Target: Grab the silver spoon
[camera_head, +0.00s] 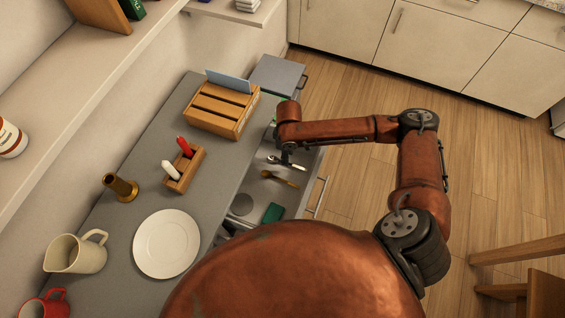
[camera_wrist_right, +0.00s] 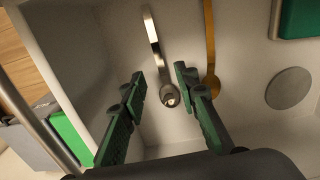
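The silver spoon (camera_head: 273,160) lies in an open drawer (camera_head: 259,190) in the head view, partly hidden by my right gripper (camera_head: 287,160). In the right wrist view the spoon (camera_wrist_right: 155,45) runs from the top down to its bowl, which appears between the open fingers of my right gripper (camera_wrist_right: 159,76). The fingers are apart, one on each side of the bowl, with no visible grip on it. Their height above the spoon is hard to tell. My left gripper is not in view.
A golden wooden-looking spoon (camera_wrist_right: 211,55) lies just right of the right finger. A grey disc (camera_wrist_right: 289,88) and a green box (camera_wrist_right: 300,18) are also in the drawer. The counter beside it holds a plate (camera_head: 167,244) and a wooden crate (camera_head: 222,108).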

